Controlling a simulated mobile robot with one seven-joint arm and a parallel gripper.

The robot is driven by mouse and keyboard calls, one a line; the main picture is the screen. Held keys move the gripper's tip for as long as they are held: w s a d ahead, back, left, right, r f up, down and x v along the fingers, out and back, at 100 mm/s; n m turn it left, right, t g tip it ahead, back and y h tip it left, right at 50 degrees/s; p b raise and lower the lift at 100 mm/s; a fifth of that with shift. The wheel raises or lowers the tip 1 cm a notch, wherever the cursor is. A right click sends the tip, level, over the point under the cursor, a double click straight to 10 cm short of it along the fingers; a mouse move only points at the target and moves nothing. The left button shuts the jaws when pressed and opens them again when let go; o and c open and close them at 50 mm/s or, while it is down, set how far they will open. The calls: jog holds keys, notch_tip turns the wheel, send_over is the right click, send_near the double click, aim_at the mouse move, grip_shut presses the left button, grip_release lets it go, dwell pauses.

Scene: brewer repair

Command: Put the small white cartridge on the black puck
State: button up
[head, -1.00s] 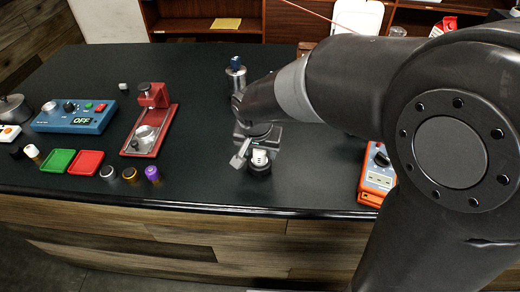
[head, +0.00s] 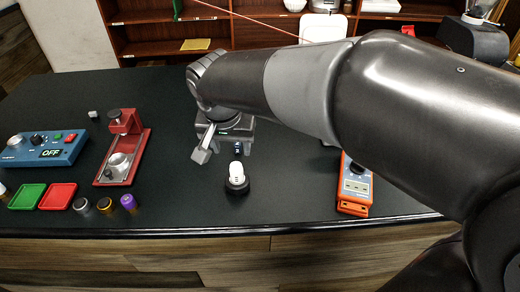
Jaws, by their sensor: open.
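The small white cartridge (head: 236,171) stands upright on the black puck (head: 237,187), near the front edge of the dark counter in the head view. The puck's dark rim shows around the cartridge's foot. My gripper (head: 219,154) is behind and a little left of the cartridge in the picture. Its fingers are open and apart from the cartridge, with nothing seen between them. My arm covers part of the counter behind it.
A red press stand (head: 122,150) is left of my gripper, and a blue control box (head: 45,148) lies farther left. Green (head: 27,196) and red (head: 58,196) trays and several small caps line the front left. An orange meter (head: 355,186) lies right. Counter between caps and puck is clear.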

jog(key=s+d+n+t, duration=0.1)
jog(key=s+d, duration=0.5)
jog(key=d, duration=0.3)
jog(key=s+d+r+t, duration=0.1)
jog(key=s+d, duration=0.5)
jog(key=d, duration=0.4)
jog(key=shift+s+r+n, duration=0.15)
jog(key=shift+n, duration=0.25)
